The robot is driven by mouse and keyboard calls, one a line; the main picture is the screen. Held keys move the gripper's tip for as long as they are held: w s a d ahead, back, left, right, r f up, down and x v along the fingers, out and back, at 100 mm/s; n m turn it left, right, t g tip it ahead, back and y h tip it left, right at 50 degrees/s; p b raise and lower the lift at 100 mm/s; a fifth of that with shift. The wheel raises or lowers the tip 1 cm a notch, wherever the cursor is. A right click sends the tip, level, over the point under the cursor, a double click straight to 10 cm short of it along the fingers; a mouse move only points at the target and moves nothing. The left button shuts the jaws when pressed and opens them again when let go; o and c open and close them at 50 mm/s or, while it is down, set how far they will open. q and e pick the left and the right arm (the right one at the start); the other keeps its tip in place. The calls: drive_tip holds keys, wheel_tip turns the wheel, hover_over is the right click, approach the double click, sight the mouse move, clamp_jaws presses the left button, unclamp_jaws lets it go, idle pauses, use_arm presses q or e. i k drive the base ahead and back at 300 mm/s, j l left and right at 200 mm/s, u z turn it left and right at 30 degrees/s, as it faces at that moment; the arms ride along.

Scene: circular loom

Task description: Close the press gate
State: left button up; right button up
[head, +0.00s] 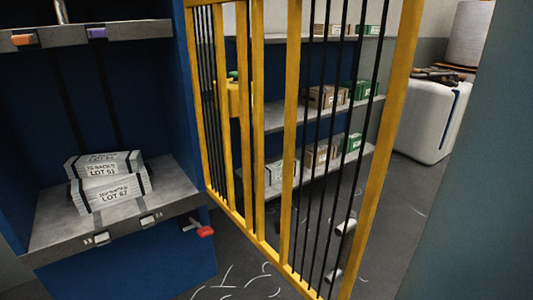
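The press gate (392,100) has a yellow frame with several thin black bars. It stands open, swung out from the right side of the blue press (187,120) towards me, and fills the middle of the head view. The top of the gate is cut off by the picture edge. The press bed (60,230) is grey and holds white strapped packs (112,192) marked with lot numbers. A red-tipped lever (206,231) sticks out at the bed's right front corner. Neither of my grippers shows in the head view.
Behind the gate, grey shelves (283,117) carry brown and green boxes. A white rounded bin (420,115) stands at the back right. A grey-green surface (475,220) fills the right edge. Pale curved scraps (225,280) lie on the dark floor below the gate.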

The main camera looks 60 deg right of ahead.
sight(354, 235)
drive_tip(key=k+l+z, duration=0.1)
drive_tip(key=l, duration=0.25)
drive_tip(key=k+l, duration=0.3)
drive_tip(key=k+l+z, duration=0.15)
drive_tip(key=l, duration=0.25)
drive_tip(key=i+l, duration=0.1)
drive_tip(key=l, duration=0.25)
drive_tip(key=i+l, duration=0.1)
drive_tip(key=l, duration=0.25)
drive_tip(key=i+l+z, duration=0.1)
drive_tip(key=l, duration=0.25)
